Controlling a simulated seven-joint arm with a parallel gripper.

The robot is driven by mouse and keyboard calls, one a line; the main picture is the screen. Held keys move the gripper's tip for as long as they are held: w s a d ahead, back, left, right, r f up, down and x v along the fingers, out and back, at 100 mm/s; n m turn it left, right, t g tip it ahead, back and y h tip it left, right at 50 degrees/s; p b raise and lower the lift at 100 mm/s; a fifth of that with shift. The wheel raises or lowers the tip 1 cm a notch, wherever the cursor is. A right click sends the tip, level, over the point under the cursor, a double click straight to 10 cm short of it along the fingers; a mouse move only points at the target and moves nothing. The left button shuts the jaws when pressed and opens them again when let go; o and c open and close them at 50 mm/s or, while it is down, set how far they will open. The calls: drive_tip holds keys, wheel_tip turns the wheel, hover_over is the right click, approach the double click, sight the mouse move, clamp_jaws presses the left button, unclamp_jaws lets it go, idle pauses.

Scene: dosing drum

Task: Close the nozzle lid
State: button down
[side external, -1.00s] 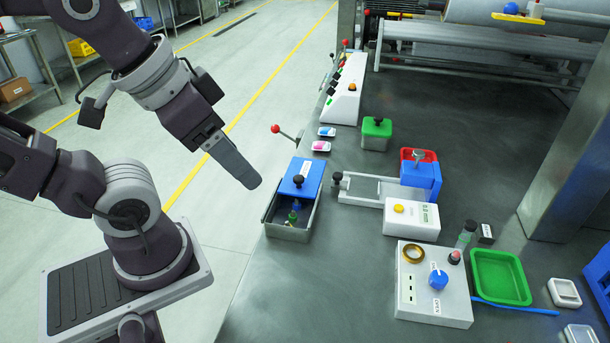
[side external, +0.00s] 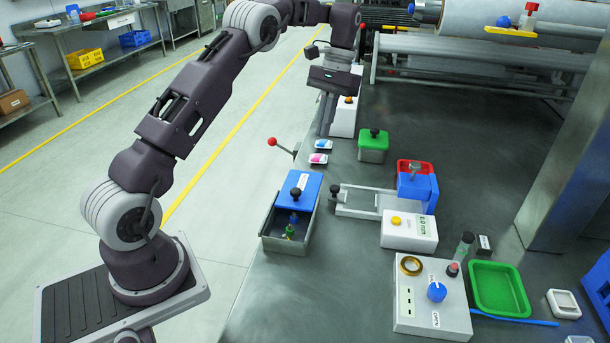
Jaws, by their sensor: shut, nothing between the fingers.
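A grey metal box (side external: 268,243) stands near the left edge of the bench. Its blue lid (side external: 299,186), with a black knob and a small white label too small to read, covers the rear part. The front part is uncovered and shows small green and blue pieces (side external: 290,230) inside. I take this as the nozzle lid, but cannot confirm it from the label. My gripper (side external: 326,118) is shut and empty. It points down behind the box, near the white control panel, clear of the lid.
A red-knobbed lever (side external: 273,142) stands behind the box. A green lidded box (side external: 374,148) and a clamp-like slide fixture (side external: 362,203) are to the right. A white box with a blue dial (side external: 437,291) and a green tray (side external: 499,288) are nearer. Bare bench lies between the box and the dial box.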

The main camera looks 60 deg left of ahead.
drive_tip(key=f, duration=0.1)
approach(300, 197)
drive_tip(key=w+f, duration=0.1)
drive_tip(key=f, duration=0.1)
drive_tip(key=w+f, duration=0.1)
drive_tip(key=shift+w+a+f, duration=0.3)
drive_tip(key=shift+a+f, duration=0.1)
drive_tip(key=shift+s+d, duration=0.2)
drive_tip(key=shift+s, duration=0.4)
drive_tip(key=shift+s+d, duration=0.2)
drive_tip(key=shift+s, duration=0.45)
drive_tip(key=shift+s+d+f, duration=0.15)
drive_tip(key=shift+s, duration=0.4)
drive_tip(key=s+d, duration=0.7)
drive_tip(key=shift+s, duration=0.2)
drive_tip(key=shift+d, duration=0.15)
